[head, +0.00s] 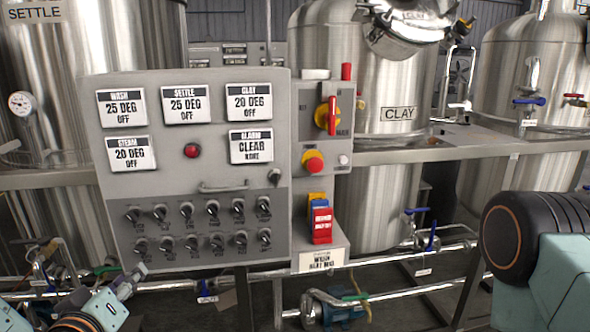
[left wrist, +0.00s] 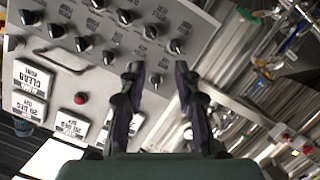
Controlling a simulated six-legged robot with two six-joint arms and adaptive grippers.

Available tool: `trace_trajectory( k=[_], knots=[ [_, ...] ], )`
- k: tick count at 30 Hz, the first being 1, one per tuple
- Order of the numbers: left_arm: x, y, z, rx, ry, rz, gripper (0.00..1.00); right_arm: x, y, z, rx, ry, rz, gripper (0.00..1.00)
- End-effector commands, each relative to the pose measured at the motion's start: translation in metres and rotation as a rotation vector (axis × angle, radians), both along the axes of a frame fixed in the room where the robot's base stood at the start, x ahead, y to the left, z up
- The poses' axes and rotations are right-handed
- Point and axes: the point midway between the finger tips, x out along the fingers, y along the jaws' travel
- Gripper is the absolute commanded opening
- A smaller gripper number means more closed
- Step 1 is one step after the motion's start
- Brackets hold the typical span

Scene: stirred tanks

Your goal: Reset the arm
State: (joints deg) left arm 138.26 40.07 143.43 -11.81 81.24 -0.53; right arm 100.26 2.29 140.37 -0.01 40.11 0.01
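My left gripper (head: 130,283) is low at the left in the head view, in front of the lower left corner of the grey control panel (head: 240,160). In the left wrist view the same gripper (left wrist: 158,76) has its two dark fingers apart, with nothing between them. The panel and its black knobs show behind the fingers there. Whether the fingers touch anything cannot be told for sure, but they appear clear of the knobs. Part of my right arm (head: 545,255) shows at the right edge of the head view; its gripper is out of view.
The panel bears display cards, a red lamp (head: 192,150) and several knobs. Beside it are a red-and-yellow switch (head: 331,115) and a red stop button (head: 313,162). Steel tanks (head: 400,100) stand behind. Pipes and blue-handled valves (head: 432,238) run low across the front.

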Motion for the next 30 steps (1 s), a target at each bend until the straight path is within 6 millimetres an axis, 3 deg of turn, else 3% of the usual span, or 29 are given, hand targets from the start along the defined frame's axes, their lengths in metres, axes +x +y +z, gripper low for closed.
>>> trace_trajectory(
  k=[4,8,12,15,18,22,25,30],
  knots=[
    [-0.021,-0.029,-0.071,0.023,0.288,-0.125,0.32,0.000,0.000,0.000,0.000,0.000,0.000,0.37],
    [-0.063,-0.051,-0.139,0.055,0.566,-0.226,0.32,0.000,0.000,0.000,0.000,0.000,0.000,0.37],
    [-0.128,-0.068,-0.203,0.102,0.862,-0.329,0.32,0.000,0.000,0.000,0.000,0.000,0.000,0.37],
    [-0.181,-0.075,-0.240,0.143,1.058,-0.399,0.32,0.000,0.000,0.000,0.000,0.000,0.000,0.37],
    [-0.230,-0.080,-0.266,0.190,1.208,-0.462,0.32,0.000,0.000,0.000,0.000,0.000,0.000,0.37],
    [-0.270,-0.084,-0.284,0.235,1.301,-0.524,0.32,0.000,0.000,0.000,0.000,0.000,0.000,0.37],
    [-0.286,-0.085,-0.290,0.245,1.336,-0.545,0.32,0.000,0.000,0.000,0.000,0.000,0.000,0.37],
    [-0.292,-0.085,-0.292,0.241,1.347,-0.547,0.32,0.000,0.000,0.000,0.000,0.000,0.000,0.37]
  ],
)
